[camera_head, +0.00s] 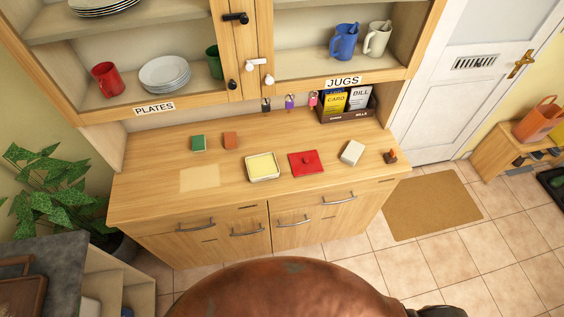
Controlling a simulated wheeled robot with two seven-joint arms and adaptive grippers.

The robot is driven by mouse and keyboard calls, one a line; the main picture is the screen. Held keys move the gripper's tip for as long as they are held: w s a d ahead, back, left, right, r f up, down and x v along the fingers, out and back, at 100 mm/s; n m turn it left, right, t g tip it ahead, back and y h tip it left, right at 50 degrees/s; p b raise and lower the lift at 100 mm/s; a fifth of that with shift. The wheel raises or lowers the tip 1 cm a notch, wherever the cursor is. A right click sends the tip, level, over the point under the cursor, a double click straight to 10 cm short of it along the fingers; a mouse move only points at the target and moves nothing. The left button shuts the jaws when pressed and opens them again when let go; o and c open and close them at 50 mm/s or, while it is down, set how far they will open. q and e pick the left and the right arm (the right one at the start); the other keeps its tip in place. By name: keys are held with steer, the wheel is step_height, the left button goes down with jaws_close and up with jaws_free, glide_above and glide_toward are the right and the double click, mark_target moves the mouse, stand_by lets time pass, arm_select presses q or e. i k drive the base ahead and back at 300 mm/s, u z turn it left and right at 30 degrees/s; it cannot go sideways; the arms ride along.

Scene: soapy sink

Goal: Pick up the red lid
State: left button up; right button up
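The red lid (305,163) lies on the wooden counter of the dresser, right of the middle. It is a flat, roughly square red piece with a small raised knob. A shallow dish (262,178) with a pale rim and yellow contents sits just left of it, with a narrow gap between them. Neither gripper shows in the head view.
Left on the counter are green (198,143) and orange-brown (230,140) blocks; right are a pale block (352,152) and small brown object (390,157). Small padlocks (290,101) hang behind. A box (348,114) stands at the back. The front-left counter is mostly clear.

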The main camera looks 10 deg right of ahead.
mark_target(302, 163)
steer(key=u, duration=3.2)
steer(key=k, duration=1.05)
steer(key=z, duration=1.95)
